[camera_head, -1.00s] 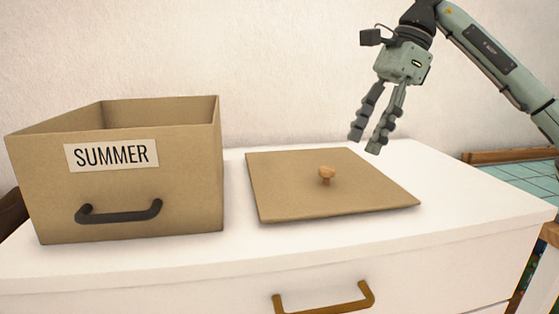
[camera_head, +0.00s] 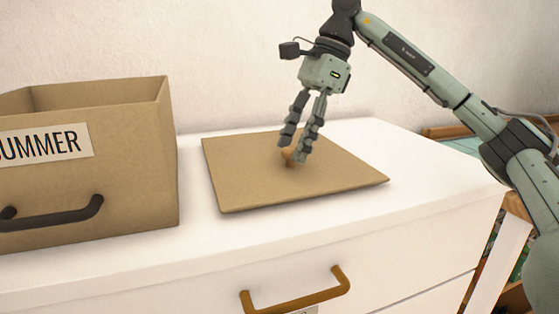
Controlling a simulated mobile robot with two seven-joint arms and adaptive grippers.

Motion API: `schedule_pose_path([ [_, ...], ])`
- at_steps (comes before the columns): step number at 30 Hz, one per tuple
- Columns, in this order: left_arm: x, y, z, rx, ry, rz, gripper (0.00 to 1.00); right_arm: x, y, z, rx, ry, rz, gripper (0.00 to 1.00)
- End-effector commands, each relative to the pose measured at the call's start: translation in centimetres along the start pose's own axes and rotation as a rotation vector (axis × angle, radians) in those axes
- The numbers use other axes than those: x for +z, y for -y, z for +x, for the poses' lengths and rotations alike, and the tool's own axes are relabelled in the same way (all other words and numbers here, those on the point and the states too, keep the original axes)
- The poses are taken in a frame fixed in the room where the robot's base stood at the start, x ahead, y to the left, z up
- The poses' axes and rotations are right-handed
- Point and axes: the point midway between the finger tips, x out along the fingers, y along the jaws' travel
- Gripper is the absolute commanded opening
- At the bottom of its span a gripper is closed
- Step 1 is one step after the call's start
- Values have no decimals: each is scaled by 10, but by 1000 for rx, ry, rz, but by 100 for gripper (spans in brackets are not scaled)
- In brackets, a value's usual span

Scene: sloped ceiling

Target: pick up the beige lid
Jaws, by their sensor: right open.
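The beige lid (camera_head: 255,188) is a flat square board lying on the white dresser top. My left gripper is not in view.
A beige open box (camera_head: 125,170) labelled SUMMER, with a dark handle, stands left of the lid, cut by the picture's edge. The white dresser (camera_head: 400,160) has free room to the right of the lid. A wooden drawer handle (camera_head: 297,300) sticks out at its front.

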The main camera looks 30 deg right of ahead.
Motion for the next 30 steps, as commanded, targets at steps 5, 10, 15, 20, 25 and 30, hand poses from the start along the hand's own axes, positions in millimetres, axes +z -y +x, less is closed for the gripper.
schedule_pose_path([
  [5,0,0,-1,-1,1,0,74,0,0,4,-1,1,0,52],
  [10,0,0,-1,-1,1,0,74,0,0,4,0,1,0,44],
  [15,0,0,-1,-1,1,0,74,0,0,4,0,1,-1,23],
  [20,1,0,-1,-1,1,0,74,0,0,4,0,1,-1,3],
  [25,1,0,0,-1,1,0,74,0,0,4,0,1,-1,0],
  [30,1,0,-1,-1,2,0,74,1,0,4,-1,1,-1,0],
])
